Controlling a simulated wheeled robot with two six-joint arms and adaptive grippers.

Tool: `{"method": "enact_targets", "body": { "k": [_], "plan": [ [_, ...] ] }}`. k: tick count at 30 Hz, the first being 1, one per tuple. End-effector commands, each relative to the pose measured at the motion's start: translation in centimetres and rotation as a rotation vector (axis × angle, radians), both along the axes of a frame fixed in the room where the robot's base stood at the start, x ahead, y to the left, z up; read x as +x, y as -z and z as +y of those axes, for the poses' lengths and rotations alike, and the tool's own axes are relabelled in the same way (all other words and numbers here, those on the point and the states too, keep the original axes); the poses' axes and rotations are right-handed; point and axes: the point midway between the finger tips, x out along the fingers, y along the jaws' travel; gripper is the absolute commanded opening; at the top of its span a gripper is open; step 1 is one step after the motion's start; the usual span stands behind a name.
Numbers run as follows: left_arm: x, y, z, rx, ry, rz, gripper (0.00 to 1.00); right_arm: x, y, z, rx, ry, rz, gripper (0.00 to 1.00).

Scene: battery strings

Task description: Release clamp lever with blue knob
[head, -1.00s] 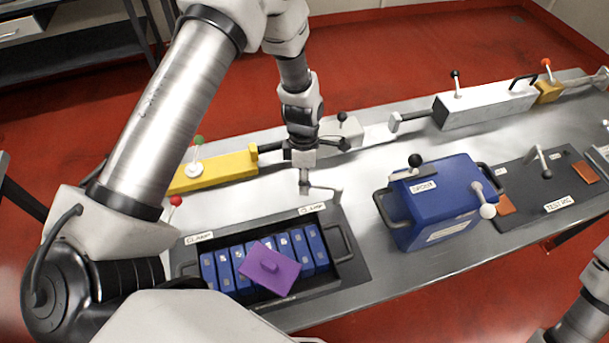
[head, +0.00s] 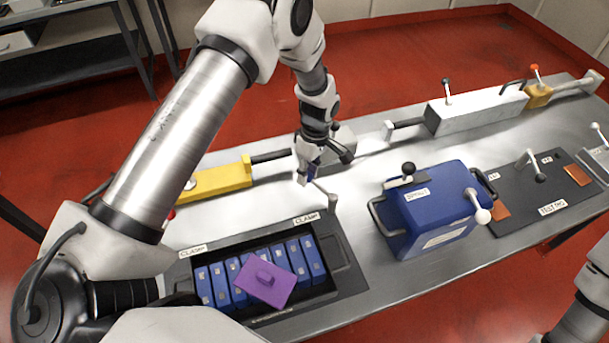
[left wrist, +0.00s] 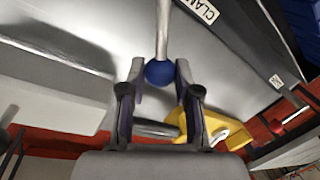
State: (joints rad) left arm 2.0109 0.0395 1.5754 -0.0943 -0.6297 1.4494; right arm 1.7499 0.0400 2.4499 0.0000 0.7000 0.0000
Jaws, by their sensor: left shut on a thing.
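The clamp lever is a thin grey rod that shows in the left wrist view (left wrist: 163,30) with a blue knob (left wrist: 159,72) at its end. My left gripper (head: 310,176) stands at the back right corner of the black battery tray (head: 352,278). Its fingers (left wrist: 159,85) are shut on the blue knob, one on each side. In the head view the fingers mostly hide the knob, and the rod (head: 325,193) slants down to the right from them. Blue cells (head: 305,258) fill the tray, with a purple block (head: 262,282) lying tilted on top. My right gripper is out of the picture.
A blue case (head: 432,212) with levers stands right of the tray. A yellow clamp bar (head: 215,183) and a white block (head: 475,110) line the table's back. A black testing plate (head: 530,195) lies at right. Bare table lies between tray and case.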

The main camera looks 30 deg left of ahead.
Motion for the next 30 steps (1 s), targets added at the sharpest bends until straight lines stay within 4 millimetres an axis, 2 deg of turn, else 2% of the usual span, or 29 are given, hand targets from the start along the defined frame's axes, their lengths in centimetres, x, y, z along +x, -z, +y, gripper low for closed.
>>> {"method": "enact_targets", "body": {
  "k": [15, 16, 18, 26, 30],
  "plan": [
    [0.5, 0.0, -0.1, 0.000, 0.027, -0.010, 0.00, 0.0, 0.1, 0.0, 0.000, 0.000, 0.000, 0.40],
    [0.5, 0.0, -0.1, 0.000, 0.027, -0.011, 0.39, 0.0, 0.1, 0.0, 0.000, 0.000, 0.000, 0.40],
    [0.5, -0.1, -0.1, 0.000, 0.027, -0.010, 0.57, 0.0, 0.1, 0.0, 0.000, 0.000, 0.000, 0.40],
    [0.4, -0.1, -0.1, 0.000, 0.027, -0.006, 0.57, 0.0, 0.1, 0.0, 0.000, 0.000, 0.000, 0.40],
    [0.7, -1.1, -0.1, 0.000, 0.027, -0.008, 0.57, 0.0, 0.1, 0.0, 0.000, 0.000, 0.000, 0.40]
  ]
}}
